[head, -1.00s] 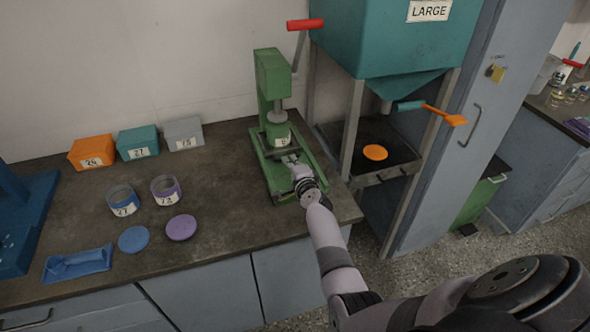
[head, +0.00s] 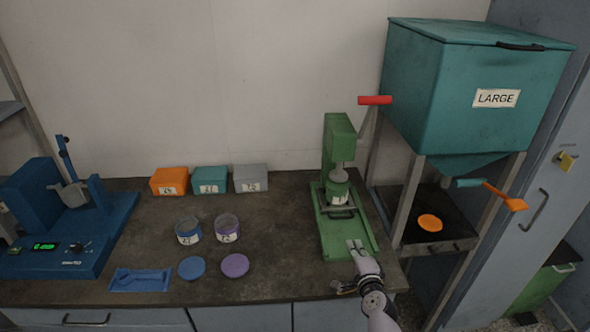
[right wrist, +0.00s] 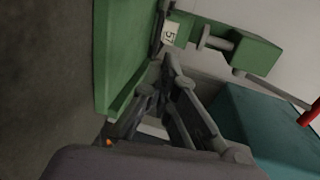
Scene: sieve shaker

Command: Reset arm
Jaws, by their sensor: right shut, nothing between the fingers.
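My right gripper (head: 354,245) is shut and empty, over the front part of the green press base (head: 336,244). In the right wrist view its closed fingers (right wrist: 168,68) point toward the green press (right wrist: 130,50). My left gripper is in no frame.
The large teal hopper (head: 455,95) on a metal frame stands right of the press, an orange disc (head: 430,222) on its tray. A blue device (head: 60,230) stands at far left.

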